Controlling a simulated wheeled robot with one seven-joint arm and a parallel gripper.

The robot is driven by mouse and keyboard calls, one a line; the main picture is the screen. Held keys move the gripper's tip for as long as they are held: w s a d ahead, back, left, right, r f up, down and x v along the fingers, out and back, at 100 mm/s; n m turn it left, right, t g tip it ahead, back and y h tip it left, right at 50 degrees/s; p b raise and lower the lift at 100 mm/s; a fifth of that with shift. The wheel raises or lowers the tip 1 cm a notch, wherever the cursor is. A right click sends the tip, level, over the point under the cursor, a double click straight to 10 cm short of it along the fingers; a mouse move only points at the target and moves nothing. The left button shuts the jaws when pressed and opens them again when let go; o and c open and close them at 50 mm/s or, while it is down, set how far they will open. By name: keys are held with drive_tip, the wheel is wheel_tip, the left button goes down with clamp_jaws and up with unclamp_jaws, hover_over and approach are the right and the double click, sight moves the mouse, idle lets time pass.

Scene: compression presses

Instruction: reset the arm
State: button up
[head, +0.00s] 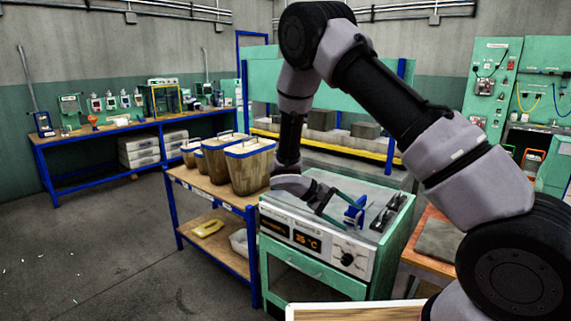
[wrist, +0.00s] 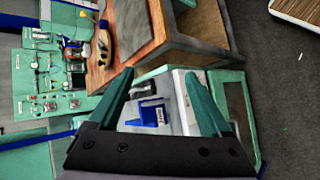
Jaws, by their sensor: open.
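My arm arches high across the right of the head view and bends down at its far end. My gripper (head: 333,207) hangs just over the left part of the top of a green and white machine with a "25 °C" display (head: 318,245). In the wrist view my gripper (wrist: 158,78) has its two green fingers spread, with nothing held between them. A small blue fixture (head: 355,211) sits on the machine top, right of the fingers. It also shows in the wrist view (wrist: 152,115), seen through the gap between the fingers; I cannot tell the distance.
A blue-framed cart (head: 215,208) with several wooden bins (head: 249,165) stands left of the machine. Dark handles (head: 387,212) rise from the machine's right side. A wooden table with a grey slab (head: 437,240) is at right. The floor at left (head: 100,250) is mostly clear.

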drive_tip(key=s+d+r+m+y, duration=0.2)
drive_tip(key=s+r+m+y, duration=0.15)
drive_tip(key=r, duration=0.65)
drive_tip(key=s+d+r+m+y, duration=0.25)
drive_tip(key=s+r+y, duration=0.2)
drive_tip(key=r, duration=0.65)
drive_tip(key=s+d+r+m+t+y, duration=0.2)
drive_tip(key=s+r+t+y, duration=0.2)
drive_tip(key=s+r, duration=0.8)
wheel_tip(320, 180, up, 3)
drive_tip(key=t, duration=0.2)
drive_tip(key=shift+s+f+t+y, duration=0.2)
drive_tip(key=shift+s+t+y, duration=0.1)
drive_tip(key=shift+y, duration=0.1)
